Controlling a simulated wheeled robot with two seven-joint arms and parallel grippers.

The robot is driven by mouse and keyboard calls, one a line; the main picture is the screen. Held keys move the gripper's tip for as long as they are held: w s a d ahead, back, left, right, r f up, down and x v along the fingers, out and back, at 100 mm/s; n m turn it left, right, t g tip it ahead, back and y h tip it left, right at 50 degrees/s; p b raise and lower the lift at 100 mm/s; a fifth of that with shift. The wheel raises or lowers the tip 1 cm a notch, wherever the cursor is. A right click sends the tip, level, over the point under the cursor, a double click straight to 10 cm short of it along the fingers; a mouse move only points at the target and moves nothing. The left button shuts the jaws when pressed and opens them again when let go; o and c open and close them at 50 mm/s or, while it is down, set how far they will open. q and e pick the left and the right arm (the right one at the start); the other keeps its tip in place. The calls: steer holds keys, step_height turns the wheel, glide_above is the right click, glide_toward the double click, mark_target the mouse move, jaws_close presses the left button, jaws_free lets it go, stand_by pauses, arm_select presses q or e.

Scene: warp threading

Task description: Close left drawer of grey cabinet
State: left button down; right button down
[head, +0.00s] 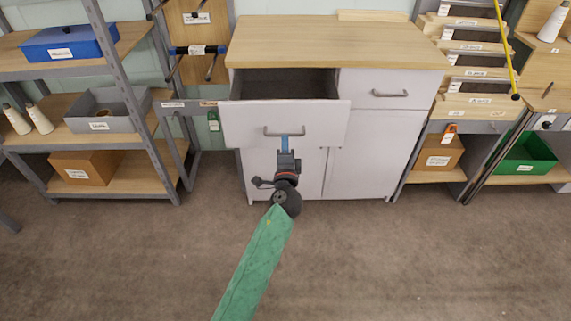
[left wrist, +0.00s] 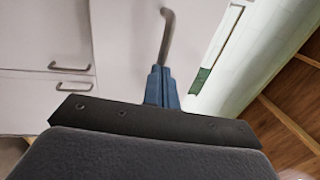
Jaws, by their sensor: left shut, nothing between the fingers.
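The grey cabinet (head: 375,140) with a wooden top stands in the middle of the head view. Its left drawer (head: 235,125) is pulled out, and the dark inside shows behind the front. The drawer's bar handle (head: 270,134) is at the middle of the front. My left gripper (head: 285,138) is shut and empty, with its blue fingertips at the drawer front by the handle. In the left wrist view the blue fingers (left wrist: 161,88) point at the lower end of a metal handle (left wrist: 167,35). I cannot tell whether they touch it. My right gripper is not in view.
The right drawer (head: 385,88) is shut. A shelf rack (head: 115,70) with boxes and cones stands at the left. Racks with an orange box (head: 437,153) and a green bin (head: 525,155) stand at the right. The floor in front is clear.

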mark_target(284, 119)
arm_select(q)
steer(key=w+b, duration=0.3)
steer(key=w, duration=1)
steer(key=shift+f, duration=0.1)
